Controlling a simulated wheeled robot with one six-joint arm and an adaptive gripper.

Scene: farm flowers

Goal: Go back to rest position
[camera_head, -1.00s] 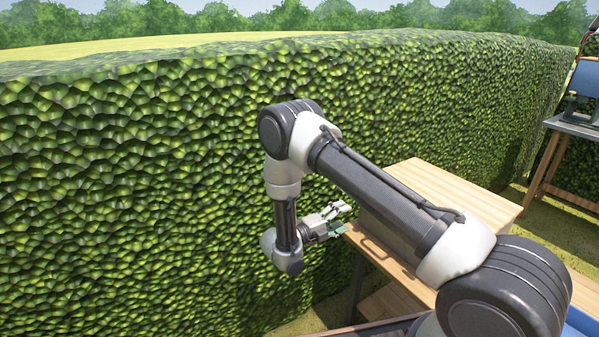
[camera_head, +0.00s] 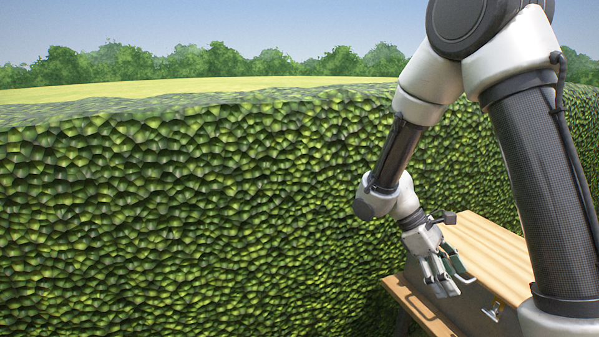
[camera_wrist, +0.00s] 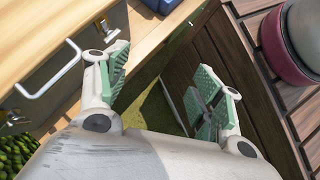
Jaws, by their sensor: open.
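My gripper (camera_head: 449,277) hangs from my folded arm in the head view, in front of the wooden workbench (camera_head: 487,250). It points down and to the right. In the wrist view my gripper (camera_wrist: 170,92) shows its two green-padded fingers spread apart with nothing between them. Below the gap lie grass and the side of a dark planked wooden structure (camera_wrist: 222,65).
A tall hedge (camera_head: 190,220) fills the left and middle behind the arm. In the wrist view the bench has a metal handle (camera_wrist: 48,85) at left, a blue object (camera_wrist: 160,5) at top, and a dark red pot (camera_wrist: 284,50) stands on planks at right.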

